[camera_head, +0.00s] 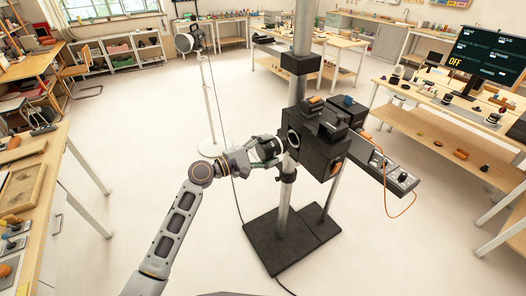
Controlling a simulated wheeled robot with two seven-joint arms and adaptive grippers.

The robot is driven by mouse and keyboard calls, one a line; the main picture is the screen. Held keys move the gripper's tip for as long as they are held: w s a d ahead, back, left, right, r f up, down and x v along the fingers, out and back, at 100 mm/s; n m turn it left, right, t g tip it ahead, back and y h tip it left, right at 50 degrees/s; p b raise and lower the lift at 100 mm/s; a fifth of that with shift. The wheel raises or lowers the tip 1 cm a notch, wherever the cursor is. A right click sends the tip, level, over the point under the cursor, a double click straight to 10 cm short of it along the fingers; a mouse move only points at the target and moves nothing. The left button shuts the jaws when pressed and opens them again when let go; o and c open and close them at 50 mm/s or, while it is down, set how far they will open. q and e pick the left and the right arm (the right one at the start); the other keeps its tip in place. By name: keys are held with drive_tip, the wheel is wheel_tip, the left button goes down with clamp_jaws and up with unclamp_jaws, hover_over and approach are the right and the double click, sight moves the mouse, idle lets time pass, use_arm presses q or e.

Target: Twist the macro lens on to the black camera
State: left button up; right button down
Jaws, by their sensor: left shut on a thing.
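The black camera (325,158) is a boxy body mounted on a grey upright column in the middle of the head view. Its round front opening (293,139) faces left, toward my left gripper. My left gripper (270,150) is shut on a dark cylindrical lens with a pale band (268,146), just left of the camera front. The fingers partly hide the lens. I cannot tell whether the lens touches the camera mount. My right gripper is not in view.
The column (283,205) rises from a black base plate (285,245). A control panel (388,172) with an orange cable sticks out right of the camera. A lamp stand (208,100) stands behind. Workbenches line both sides, and a screen (488,55) reads OFF. Open floor lies between.

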sight(279, 144)
use_arm(q)
drive_tip(key=shift+x, duration=1.35)
drive_tip(key=shift+d+r, duration=0.1)
drive_tip(key=shift+d, duration=0.05)
idle(0.6)
drive_tip(key=shift+w+d, duration=0.15)
idle(0.8)
drive_tip(key=shift+w+d, duration=0.2)
drive_tip(key=shift+d, duration=0.05)
idle(0.9)
drive_tip(key=shift+w+d, duration=0.1)
drive_tip(key=shift+d, duration=0.05)
idle(0.9)
drive_tip(key=shift+w+d, duration=0.1)
drive_tip(key=shift+d, duration=0.05)
idle(0.9)
drive_tip(key=shift+w+d, duration=0.1)
idle(0.9)
